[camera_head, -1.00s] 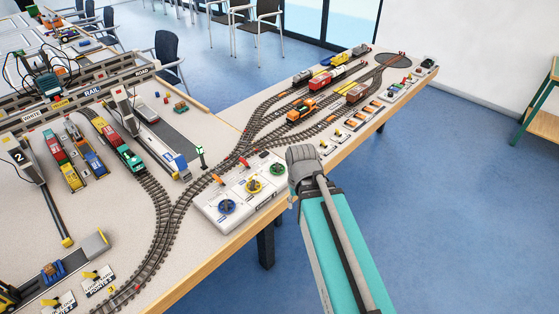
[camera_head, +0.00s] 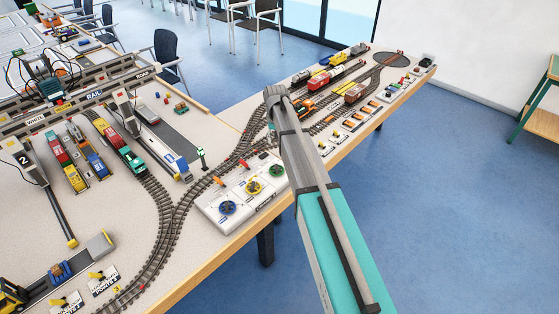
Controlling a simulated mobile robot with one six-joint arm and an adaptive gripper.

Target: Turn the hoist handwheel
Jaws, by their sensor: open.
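A white control box (camera_head: 236,224) stands at the table's front edge. On it are three small wheels: a blue one (camera_head: 228,207), a yellow one (camera_head: 253,186) and a green one (camera_head: 277,170). The labels are too small to read, so I cannot tell which is the hoist handwheel. My arm reaches up from the lower right, passing just right of the green wheel. Its far end is above the tracks, beyond the box. My gripper's fingers are not visible; the arm appears to hide them. I see no contact with any wheel.
Gantry cranes (camera_head: 88,92) span wagons and a road at the left. Curved tracks (camera_head: 160,225) run beside the box. A locomotive (camera_head: 305,108) and wagons stand behind my arm. Two lever plates (camera_head: 103,280) lie at the front left. A signal post (camera_head: 201,158) stands behind the box.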

